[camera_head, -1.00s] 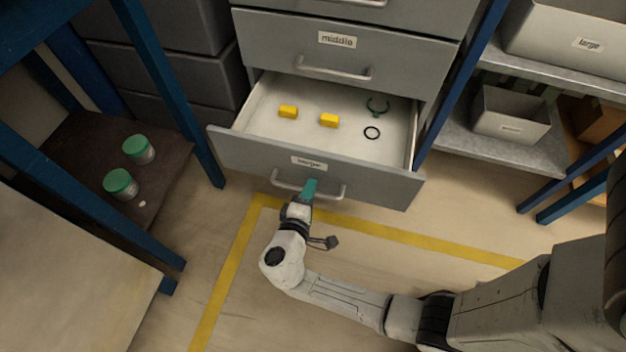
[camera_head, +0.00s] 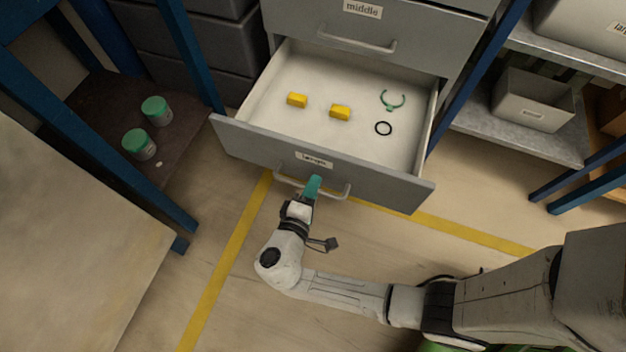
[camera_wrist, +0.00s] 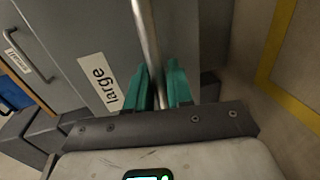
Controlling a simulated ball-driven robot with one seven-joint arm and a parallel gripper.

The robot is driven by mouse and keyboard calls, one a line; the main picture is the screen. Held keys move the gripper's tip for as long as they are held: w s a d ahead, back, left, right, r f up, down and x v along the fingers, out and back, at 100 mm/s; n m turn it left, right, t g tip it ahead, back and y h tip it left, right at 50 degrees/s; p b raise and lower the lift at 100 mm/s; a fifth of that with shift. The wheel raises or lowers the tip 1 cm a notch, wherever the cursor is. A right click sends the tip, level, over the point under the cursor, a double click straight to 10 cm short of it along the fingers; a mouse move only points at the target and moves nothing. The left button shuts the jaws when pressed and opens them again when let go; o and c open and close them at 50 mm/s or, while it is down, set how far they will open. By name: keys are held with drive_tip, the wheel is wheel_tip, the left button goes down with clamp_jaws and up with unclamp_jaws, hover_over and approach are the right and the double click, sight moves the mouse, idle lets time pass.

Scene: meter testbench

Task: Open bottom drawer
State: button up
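The bottom drawer (camera_head: 385,182) of the grey cabinet is pulled well out, with its white interior showing. Its front carries a label, which reads "large" in the wrist view (camera_wrist: 101,80). A metal bar handle (camera_head: 340,196) crosses the drawer front. My gripper (camera_head: 313,186) has teal fingers at this handle. In the wrist view the handle bar (camera_wrist: 147,35) runs between the two fingers, which are closed about it. The head view hides the exact contact.
The middle drawer (camera_head: 410,62) is shut above. Blue posts stand on both sides. Floor in front is free.

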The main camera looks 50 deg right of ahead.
drive_tip(key=shift+o, duration=1)
drive_tip(key=shift+a+r, duration=0.1)
drive_tip(key=p+v, duration=0.2)
drive_tip(key=v, duration=0.8)
drive_tip(key=shift+a, duration=0.25)
drive_tip(key=shift+s, duration=0.1)
